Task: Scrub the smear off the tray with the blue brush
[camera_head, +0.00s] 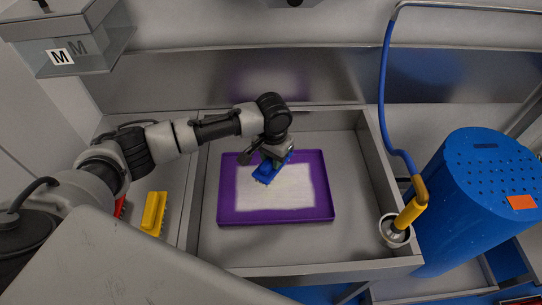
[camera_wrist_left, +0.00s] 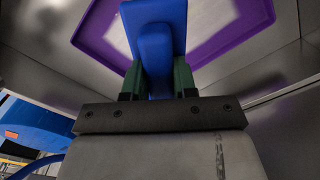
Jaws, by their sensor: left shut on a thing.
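A purple tray (camera_head: 227,196) lies flat in the grey sink basin. A large whitish smear (camera_head: 295,195) covers most of its middle. My left gripper (camera_head: 277,158) is over the tray's upper middle, shut on the blue brush (camera_head: 265,172). In the left wrist view the brush (camera_wrist_left: 155,45) stands between the green fingers (camera_wrist_left: 158,80), with the purple tray rim (camera_wrist_left: 90,35) and pale smear behind it. The brush is over the smear; I cannot tell whether its bristles touch it. My right gripper is not in view.
A yellow brush (camera_head: 153,213) and a partly hidden red item (camera_head: 119,206) lie left of the basin. A spray handle (camera_head: 411,208) on a blue hose is at the basin's right, beside a blue drum (camera_head: 480,200). A clear bin (camera_head: 75,45) marked M is upper left.

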